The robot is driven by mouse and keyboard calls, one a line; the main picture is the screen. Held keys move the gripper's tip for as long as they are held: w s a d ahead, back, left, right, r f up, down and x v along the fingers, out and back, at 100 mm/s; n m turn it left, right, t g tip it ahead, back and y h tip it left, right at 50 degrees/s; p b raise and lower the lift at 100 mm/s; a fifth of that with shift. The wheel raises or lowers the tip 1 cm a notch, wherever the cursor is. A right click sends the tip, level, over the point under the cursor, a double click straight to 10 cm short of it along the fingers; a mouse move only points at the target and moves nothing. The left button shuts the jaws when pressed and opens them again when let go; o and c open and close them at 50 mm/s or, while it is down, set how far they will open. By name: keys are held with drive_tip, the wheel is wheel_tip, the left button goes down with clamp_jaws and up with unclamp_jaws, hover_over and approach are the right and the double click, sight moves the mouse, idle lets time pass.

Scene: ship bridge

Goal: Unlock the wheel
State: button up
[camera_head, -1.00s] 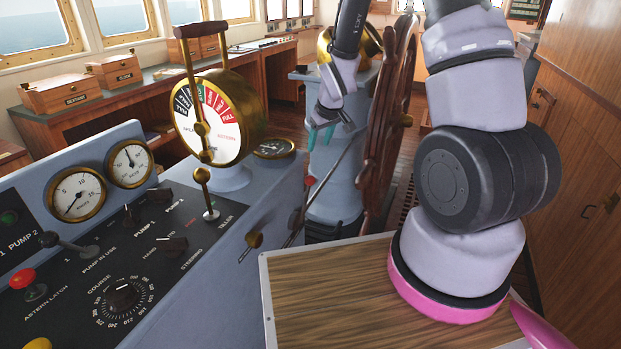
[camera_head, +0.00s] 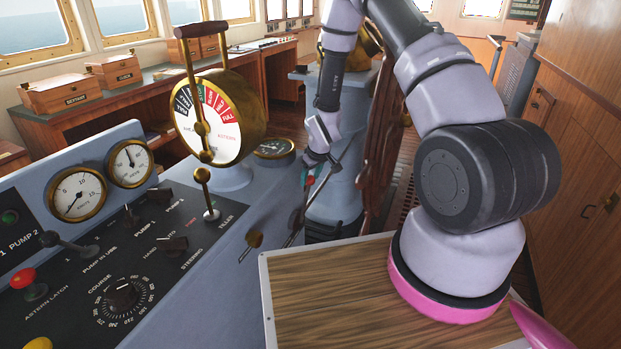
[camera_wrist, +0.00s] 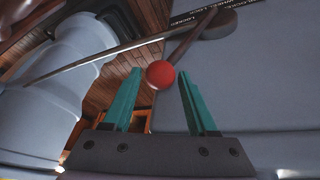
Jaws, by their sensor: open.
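The ship's wheel (camera_head: 385,135) is brown wood and stands behind my arm in the head view, partly hidden by it. In the wrist view a red ball knob (camera_wrist: 160,75) sits on the end of a dark lever (camera_wrist: 190,43). The lever runs up and right to a rounded pivot near a lettered strip (camera_wrist: 215,15), where "LOCKED" can be read. My gripper (camera_wrist: 160,88) is open, with its teal fingers on either side of the knob in the picture. I cannot tell whether they touch it. In the head view my gripper (camera_head: 308,177) is low beside the blue-grey wheel pedestal (camera_head: 338,192).
The blue-grey console (camera_head: 235,235) with dials and switches fills the left. The brass telegraph (camera_head: 215,120) stands on it, close left of my gripper. A wooden panel wall (camera_head: 585,150) stands at right.

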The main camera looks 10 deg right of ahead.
drive_tip(key=shift+f, duration=0.15)
clamp_jaws()
idle(1.4)
